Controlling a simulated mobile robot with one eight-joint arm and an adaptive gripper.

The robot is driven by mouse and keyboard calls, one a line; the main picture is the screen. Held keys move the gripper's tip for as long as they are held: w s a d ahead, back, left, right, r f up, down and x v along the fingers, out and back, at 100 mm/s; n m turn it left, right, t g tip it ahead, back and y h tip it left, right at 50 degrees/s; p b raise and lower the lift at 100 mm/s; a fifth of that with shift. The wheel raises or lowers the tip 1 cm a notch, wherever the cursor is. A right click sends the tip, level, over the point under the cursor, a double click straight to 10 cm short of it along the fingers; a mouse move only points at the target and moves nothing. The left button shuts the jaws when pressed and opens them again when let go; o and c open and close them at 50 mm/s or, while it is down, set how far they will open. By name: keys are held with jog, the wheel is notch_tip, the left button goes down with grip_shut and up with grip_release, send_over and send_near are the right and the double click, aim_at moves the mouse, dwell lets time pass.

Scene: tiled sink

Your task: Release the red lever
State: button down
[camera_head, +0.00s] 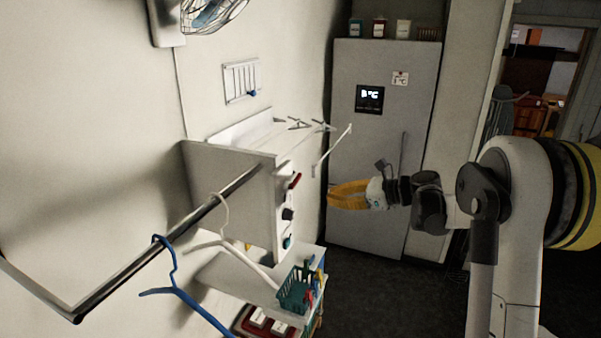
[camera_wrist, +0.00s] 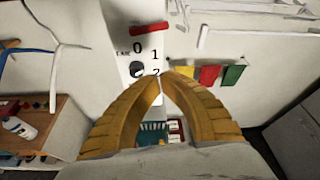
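The red lever (camera_head: 295,181) is on the front panel of a white wall-mounted box (camera_head: 228,180) in the head view. In the wrist view the red lever (camera_wrist: 149,28) lies nearly level across the top of the panel, above the printed 0, 1 and 2. My gripper (camera_head: 331,195) has yellow fingers and is in the air to the right of the panel, apart from the lever. In the wrist view my gripper (camera_wrist: 163,77) has its fingertips together, with nothing seen between them, below the lever. A dark round knob (camera_wrist: 137,69) is below the lever.
A metal rail with a blue hanger (camera_head: 172,275) and a white hanger is at the lower left. A teal basket (camera_head: 296,290) stands below the panel. A grey fridge (camera_head: 378,90) is behind my gripper. Coloured cloths (camera_wrist: 208,74) hang to the right in the wrist view.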

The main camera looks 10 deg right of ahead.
jog(key=shift+r, duration=0.1)
jog(key=shift+a, duration=0.1)
jog(key=w+a+p, duration=0.3)
jog(key=w+a, duration=0.2)
jog(key=a, duration=0.2)
jog(key=shift+w+a+r, duration=0.3)
dwell(0.3)
jog(key=shift+s, duration=0.1)
